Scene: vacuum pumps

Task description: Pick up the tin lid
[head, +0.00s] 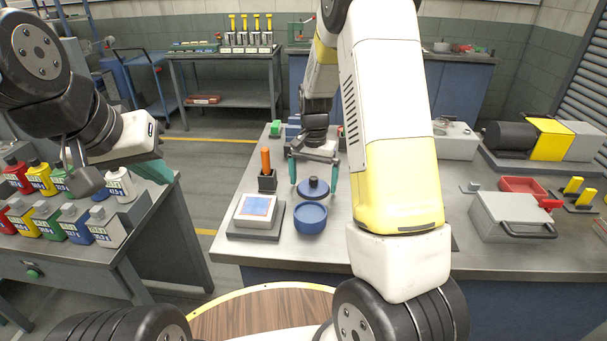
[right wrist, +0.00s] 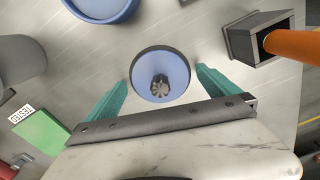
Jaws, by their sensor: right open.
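The tin lid (head: 313,187) is a round blue disc with a dark knob on top. It lies flat on the metal bench, just behind the open blue tin (head: 310,219). My right gripper (head: 313,178) is open above the lid, with one teal finger to each side. In the right wrist view, the lid (right wrist: 150,68) sits between the open fingertips (right wrist: 161,80), with a gap at each side. The tin's edge (right wrist: 100,8) shows at the top there. My left gripper (head: 88,178) is at the far left over the bottle bench, and its jaws are unclear.
An orange-handled tool (head: 265,160) stands in a dark square holder (head: 267,180) close left of the lid. A white device with a blue screen (head: 256,208) is left of the tin. A grey case (head: 510,216) is at the right. Several bottles (head: 40,178) stand on the left bench.

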